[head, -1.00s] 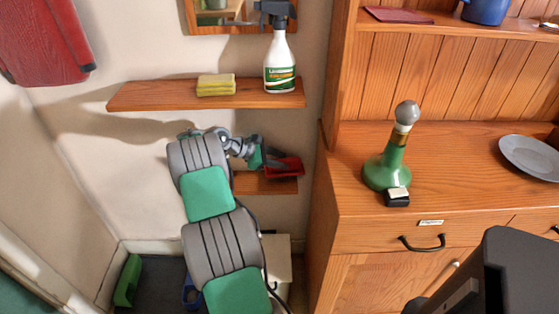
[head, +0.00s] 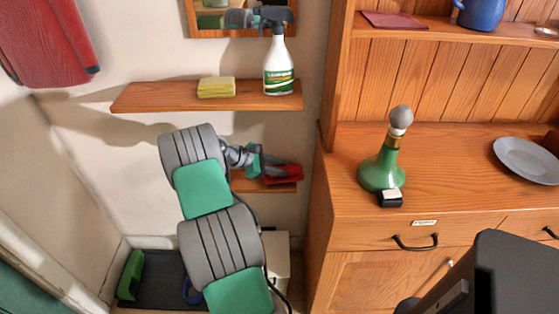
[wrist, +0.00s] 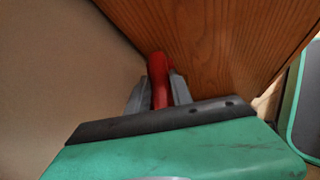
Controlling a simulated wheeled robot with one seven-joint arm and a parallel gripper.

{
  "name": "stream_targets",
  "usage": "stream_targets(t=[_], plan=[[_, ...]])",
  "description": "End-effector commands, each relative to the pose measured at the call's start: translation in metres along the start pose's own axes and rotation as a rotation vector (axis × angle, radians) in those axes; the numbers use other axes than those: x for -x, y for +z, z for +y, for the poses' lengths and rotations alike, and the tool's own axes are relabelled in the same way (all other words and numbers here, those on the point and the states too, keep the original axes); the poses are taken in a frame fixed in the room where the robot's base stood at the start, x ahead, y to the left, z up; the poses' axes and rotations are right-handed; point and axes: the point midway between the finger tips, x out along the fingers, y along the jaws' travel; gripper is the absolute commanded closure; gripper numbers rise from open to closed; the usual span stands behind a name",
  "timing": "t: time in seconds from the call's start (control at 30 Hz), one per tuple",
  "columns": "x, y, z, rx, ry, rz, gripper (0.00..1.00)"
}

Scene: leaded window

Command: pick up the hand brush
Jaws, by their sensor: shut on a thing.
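The red hand brush (head: 284,175) is at the right end of the lower wooden shelf, partly hidden by my gripper. My gripper (head: 273,168) reaches in from the left and is shut on it. In the wrist view, the red handle of the brush (wrist: 159,82) stands between the two grey fingers of my gripper (wrist: 158,92). The rest of the brush is hidden there. I cannot tell whether it touches the shelf.
The lower shelf (head: 240,186) is close under my gripper. The upper shelf (head: 150,97) holds a yellow sponge (head: 216,87) and a spray bottle (head: 279,65).

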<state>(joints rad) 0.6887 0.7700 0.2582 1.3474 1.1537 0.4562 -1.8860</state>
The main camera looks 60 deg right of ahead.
Motion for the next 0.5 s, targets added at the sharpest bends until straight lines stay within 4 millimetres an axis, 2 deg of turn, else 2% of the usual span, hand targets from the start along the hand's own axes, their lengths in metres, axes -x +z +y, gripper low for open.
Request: stream_targets(t=[0.03, 0.33, 0.37, 0.5], plan=[[-0.0051, -0.008, -0.0129, 0.027, -0.021, 0.004, 1.0], [-0.0063, -0.0097, -0.0162, 0.028, -0.023, 0.004, 1.0], [-0.0063, -0.0097, -0.0161, 0.028, -0.023, 0.004, 0.72], [-0.0054, -0.0082, -0.0143, 0.024, -0.019, 0.003, 0.6]])
